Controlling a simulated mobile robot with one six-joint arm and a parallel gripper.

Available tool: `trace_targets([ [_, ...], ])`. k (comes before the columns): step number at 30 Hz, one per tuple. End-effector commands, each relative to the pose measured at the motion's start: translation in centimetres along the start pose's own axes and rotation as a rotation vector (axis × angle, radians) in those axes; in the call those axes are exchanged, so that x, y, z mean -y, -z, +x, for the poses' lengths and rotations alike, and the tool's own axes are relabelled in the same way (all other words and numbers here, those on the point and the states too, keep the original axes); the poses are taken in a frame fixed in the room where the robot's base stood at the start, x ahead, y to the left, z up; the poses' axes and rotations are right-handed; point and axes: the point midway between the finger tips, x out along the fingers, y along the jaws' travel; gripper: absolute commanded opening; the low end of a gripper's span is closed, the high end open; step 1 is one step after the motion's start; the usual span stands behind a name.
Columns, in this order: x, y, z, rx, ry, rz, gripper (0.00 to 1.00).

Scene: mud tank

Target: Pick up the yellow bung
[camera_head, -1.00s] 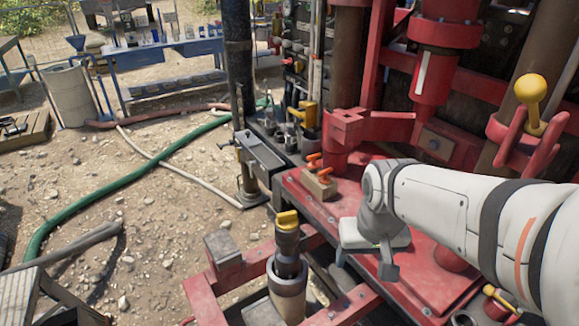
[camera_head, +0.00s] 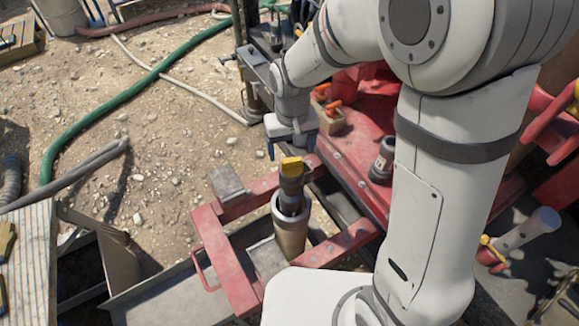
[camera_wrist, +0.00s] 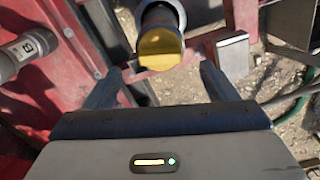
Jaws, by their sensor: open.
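The yellow bung (camera_head: 291,166) sits in the top of a dark, upright pipe piece (camera_head: 291,188), which stands in a grey metal sleeve (camera_head: 290,232) at the red frame. In the wrist view the yellow bung (camera_wrist: 160,48) is near the top centre, beyond and roughly between my fingertips. My gripper (camera_head: 291,150) is above and just behind the bung in the head view. In the wrist view my gripper (camera_wrist: 158,75) has its two fingers spread apart with nothing between them. I cannot tell whether a finger touches the bung.
The red frame (camera_head: 232,270) surrounds the sleeve, with a grey block (camera_head: 226,181) on its left. A wooden block with orange-handled pieces (camera_head: 328,118) lies on the red deck beyond. A wooden pallet (camera_head: 30,260) is at lower left. Green hose (camera_head: 110,128) crosses open dirt.

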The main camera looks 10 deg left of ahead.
Motion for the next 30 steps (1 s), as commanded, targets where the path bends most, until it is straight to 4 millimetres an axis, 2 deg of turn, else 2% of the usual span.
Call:
trace_targets([
  [9,0.1,-0.4,4.5,0.0,0.0,-0.005,0.79],
  [18,0.2,-0.4,4.7,-0.001,0.0,-0.005,0.79],
  [30,0.2,-0.4,4.7,-0.001,0.0,-0.006,0.46],
])
